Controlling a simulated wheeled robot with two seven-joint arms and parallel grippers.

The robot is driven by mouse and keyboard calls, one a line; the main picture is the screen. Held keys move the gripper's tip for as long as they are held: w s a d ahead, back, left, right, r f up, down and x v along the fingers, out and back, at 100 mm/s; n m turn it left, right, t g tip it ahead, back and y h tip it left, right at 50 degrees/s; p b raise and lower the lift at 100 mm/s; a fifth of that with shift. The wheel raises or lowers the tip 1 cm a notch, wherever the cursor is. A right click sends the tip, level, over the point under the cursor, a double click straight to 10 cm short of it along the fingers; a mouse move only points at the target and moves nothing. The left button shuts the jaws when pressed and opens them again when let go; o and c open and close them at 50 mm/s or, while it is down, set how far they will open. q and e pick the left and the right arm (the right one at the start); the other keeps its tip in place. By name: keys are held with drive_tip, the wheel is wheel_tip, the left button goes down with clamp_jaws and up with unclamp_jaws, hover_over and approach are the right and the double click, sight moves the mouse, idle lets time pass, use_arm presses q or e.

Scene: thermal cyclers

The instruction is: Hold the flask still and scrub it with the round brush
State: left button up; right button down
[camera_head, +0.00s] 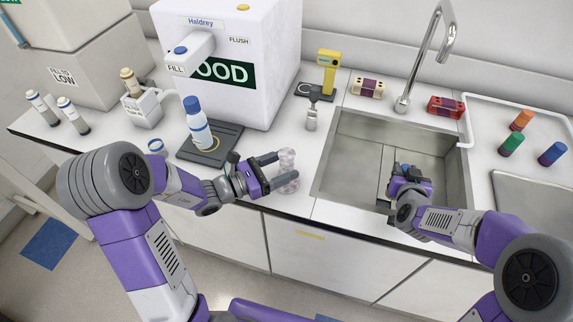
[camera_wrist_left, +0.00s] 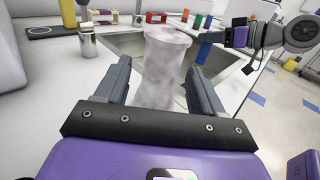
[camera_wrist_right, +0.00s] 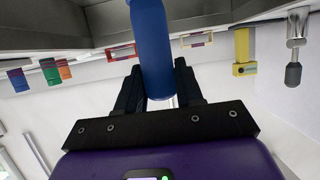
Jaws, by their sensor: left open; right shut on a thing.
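A cloudy, pinkish, waisted flask (camera_head: 287,168) stands on the front of the counter. My left gripper (camera_head: 272,175) is open, with its fingers on either side of the flask. In the left wrist view the flask (camera_wrist_left: 166,62) stands between the two fingers, with gaps visible beside them. My right gripper (camera_head: 400,180) is over the sink, shut on a blue cylinder (camera_wrist_right: 151,45). The cylinder's far end is out of the right wrist view, so I cannot tell whether it carries bristles. A silver holder (camera_head: 311,121) with a dark grey-topped object stands behind the flask.
The sink (camera_head: 335,160) and its tall faucet (camera_head: 407,100) lie right of the flask. Orange, green and blue tubes (camera_head: 553,153) stand at right. A yellow device (camera_head: 328,70) is behind.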

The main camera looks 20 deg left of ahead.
use_arm(q)
drive_tip(key=shift+x, duration=0.85)
drive_tip(key=shift+c, duration=0.3)
drive_tip(key=c, duration=1)
